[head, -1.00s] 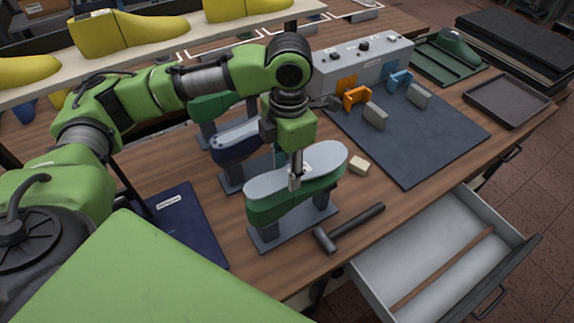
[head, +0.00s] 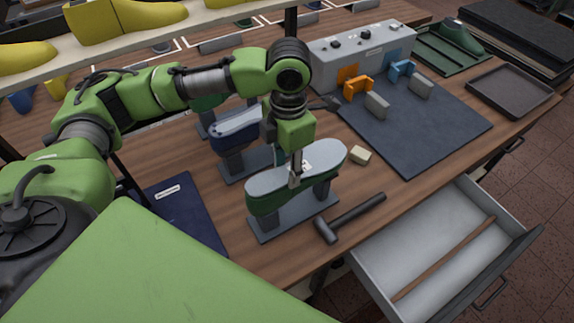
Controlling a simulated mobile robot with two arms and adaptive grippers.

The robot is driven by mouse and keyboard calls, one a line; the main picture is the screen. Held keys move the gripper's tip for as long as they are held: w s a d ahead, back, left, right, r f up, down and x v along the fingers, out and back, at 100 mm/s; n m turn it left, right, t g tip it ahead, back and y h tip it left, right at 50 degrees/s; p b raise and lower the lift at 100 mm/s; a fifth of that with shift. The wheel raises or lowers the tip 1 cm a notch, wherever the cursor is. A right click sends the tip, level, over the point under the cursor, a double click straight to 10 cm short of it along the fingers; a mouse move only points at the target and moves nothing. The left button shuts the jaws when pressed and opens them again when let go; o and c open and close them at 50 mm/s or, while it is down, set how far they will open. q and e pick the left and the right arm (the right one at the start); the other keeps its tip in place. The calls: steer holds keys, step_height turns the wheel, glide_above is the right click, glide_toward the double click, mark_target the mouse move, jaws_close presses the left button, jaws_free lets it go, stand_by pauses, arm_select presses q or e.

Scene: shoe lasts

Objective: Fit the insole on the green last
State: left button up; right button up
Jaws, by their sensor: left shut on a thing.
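The green last (head: 265,203) stands sole up on a grey stand with two posts on the wooden table. The light grey insole (head: 325,155) lies along the top of the green last, and its outline roughly follows the sole. I cannot tell whether it touches everywhere. My left gripper (head: 295,180) points down over the middle of the insole, shut on it. Its fingers hide the part they hold. My right gripper is not in view.
A hammer (head: 352,216) lies in front of the stand, and a small beige block (head: 360,155) to its right. A blue last (head: 240,132) stands close behind. An open drawer (head: 420,250) juts out at the front right. A dark mat (head: 420,125) lies right.

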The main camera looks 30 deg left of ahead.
arm_select(q)
steer(key=o, duration=1)
steer(key=shift+o, duration=0.2)
step_height(320, 180, up, 12)
steer(key=shift+d, duration=0.1)
